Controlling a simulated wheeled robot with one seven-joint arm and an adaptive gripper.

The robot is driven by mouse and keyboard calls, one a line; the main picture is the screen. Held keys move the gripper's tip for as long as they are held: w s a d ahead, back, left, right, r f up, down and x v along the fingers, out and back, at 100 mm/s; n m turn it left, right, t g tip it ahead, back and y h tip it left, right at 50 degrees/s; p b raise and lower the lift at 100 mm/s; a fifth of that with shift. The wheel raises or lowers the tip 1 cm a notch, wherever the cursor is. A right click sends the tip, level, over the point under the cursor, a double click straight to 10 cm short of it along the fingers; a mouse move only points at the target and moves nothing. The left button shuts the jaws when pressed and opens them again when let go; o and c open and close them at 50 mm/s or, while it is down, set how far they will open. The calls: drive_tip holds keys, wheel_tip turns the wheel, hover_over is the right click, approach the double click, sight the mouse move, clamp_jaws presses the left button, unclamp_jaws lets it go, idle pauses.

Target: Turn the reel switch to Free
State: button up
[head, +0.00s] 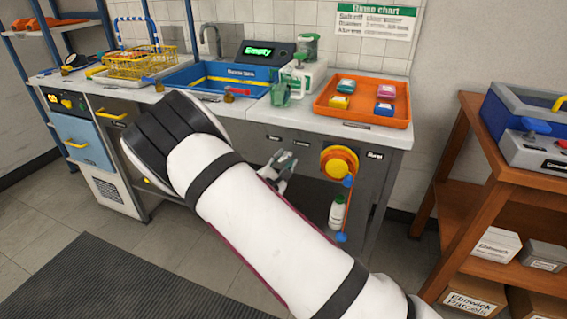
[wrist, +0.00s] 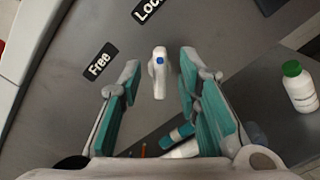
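The reel switch (wrist: 159,73) is a small white lever with a blue mark on its upper end, on a grey panel in the wrist view. Its blue end points up toward the "Lock" label (wrist: 149,9), which is partly cut off. The "Free" label (wrist: 99,62) lies to the upper left of the switch. My gripper (wrist: 160,90) is open, with one teal-padded finger on each side of the switch and a gap on both sides. In the head view my gripper (head: 280,168) is at the bench's front panel, left of the yellow reel (head: 340,163); I cannot make out the switch there.
A white bottle with a green cap (wrist: 299,86) stands on the right in the wrist view. The bench top holds an orange tray (head: 363,122) and a blue sink (head: 215,76). A wooden shelf (head: 490,180) stands at the right.

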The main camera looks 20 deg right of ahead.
clamp_jaws()
drive_tip(key=shift+n+p, duration=0.35)
drive_tip(key=shift+n, duration=0.05)
drive_tip(key=n+p, duration=0.2)
drive_tip(key=shift+r+n, duration=0.1)
drive_tip(key=shift+n, duration=0.3)
drive_tip(key=n+p, duration=0.2)
drive_tip(key=n, duration=0.1)
drive_tip(key=shift+a+n, duration=0.2)
drive_tip(key=shift+n, duration=0.1)
drive_tip(key=n+p, duration=0.2)
drive_tip(key=n, duration=0.3)
drive_tip(key=shift+w+a, duration=0.1)
drive_tip(key=n, duration=0.3)
drive_tip(key=n+p, duration=0.1)
drive_tip(key=n, duration=0.1)
drive_tip(key=shift+f+n, duration=0.2)
drive_tip(key=shift+n, duration=0.2)
